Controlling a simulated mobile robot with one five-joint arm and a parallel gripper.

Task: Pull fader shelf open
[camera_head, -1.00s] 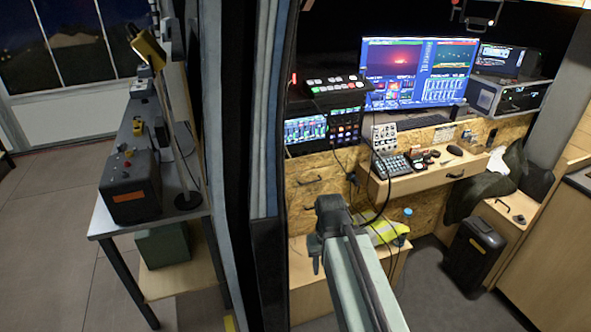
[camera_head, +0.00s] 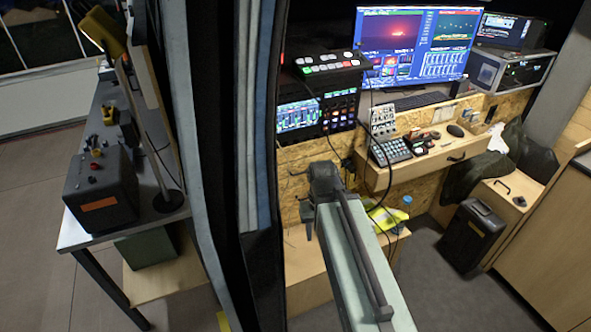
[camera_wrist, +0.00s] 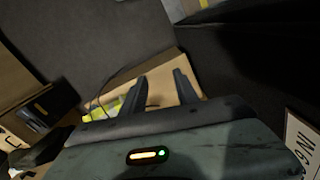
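The likely fader shelf is a light wooden shelf (camera_head: 425,173) below the monitors. It carries a button-and-fader panel (camera_head: 391,151), and a dark handle (camera_head: 456,159) is on its front. I cannot tell whether it is pulled out at all. My gripper (camera_wrist: 160,84) is open and empty in the wrist view, over a wooden surface with a yellow item below. In the head view my arm reaches forward, and its end is left of the shelf and apart from the handle. The fingers are mostly hidden there.
A black case (camera_head: 473,236) stands on the floor at right. A low wooden bench (camera_head: 305,262) lies under my arm. Grey floor is free before the case.

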